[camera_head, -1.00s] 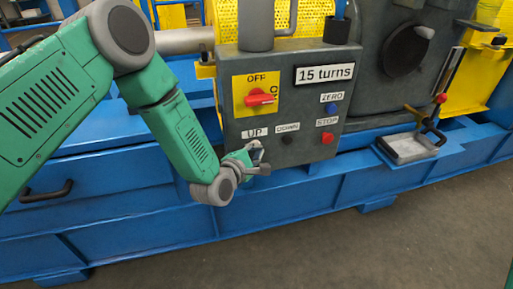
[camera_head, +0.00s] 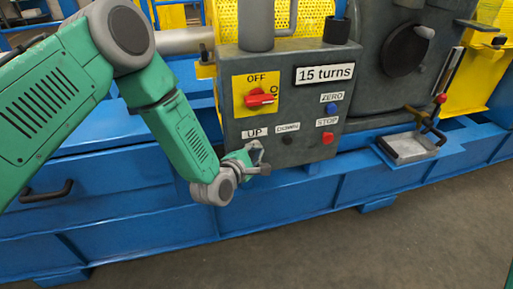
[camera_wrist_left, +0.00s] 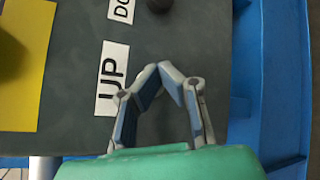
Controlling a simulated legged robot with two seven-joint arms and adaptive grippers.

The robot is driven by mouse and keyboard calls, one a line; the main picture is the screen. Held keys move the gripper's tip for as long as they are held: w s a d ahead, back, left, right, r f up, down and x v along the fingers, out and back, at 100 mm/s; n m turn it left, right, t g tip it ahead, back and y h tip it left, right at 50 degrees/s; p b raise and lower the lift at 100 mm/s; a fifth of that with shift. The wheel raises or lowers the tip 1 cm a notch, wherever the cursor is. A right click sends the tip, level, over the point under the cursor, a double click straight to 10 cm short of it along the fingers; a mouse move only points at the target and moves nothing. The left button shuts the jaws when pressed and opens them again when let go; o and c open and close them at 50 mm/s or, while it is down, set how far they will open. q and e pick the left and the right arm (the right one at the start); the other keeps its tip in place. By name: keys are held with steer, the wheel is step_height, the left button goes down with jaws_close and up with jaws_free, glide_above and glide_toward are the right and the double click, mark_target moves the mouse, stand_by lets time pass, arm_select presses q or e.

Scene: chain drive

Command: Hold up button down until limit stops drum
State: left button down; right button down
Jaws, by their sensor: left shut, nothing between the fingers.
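The grey control box (camera_head: 240,131) carries the UP label (camera_head: 255,133), which also shows in the wrist view (camera_wrist_left: 112,78). The UP button is not visible; my left gripper covers the area below the label. My left gripper (camera_head: 258,156) is shut and empty, its tips at the panel face just below the UP label. In the wrist view its fingertips (camera_wrist_left: 159,70) meet beside the label; I cannot tell whether they press the button. The readout (camera_head: 324,74) shows 15 turns. The drum is not clearly identifiable. My right gripper is out of view.
Beside UP are the dark DOWN button (camera_head: 287,141), red STOP button (camera_head: 327,138) and blue ZERO button (camera_head: 332,109). A red rotary switch (camera_head: 261,98) sits on a yellow plate above. A blue machine bed (camera_head: 280,205) runs below the box.

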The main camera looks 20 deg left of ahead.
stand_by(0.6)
arm_select(q)
steer(key=shift+s+d+p, duration=0.3)
steer(key=shift+s+d, duration=0.2)
steer(key=shift+s, duration=0.25)
steer(key=shift+s, duration=0.1)
steer(key=s+d, duration=0.1)
steer(key=s, duration=0.1)
steer(key=s+d+p, duration=0.1)
steer(key=s, duration=0.1)
steer(key=shift+d, duration=0.4)
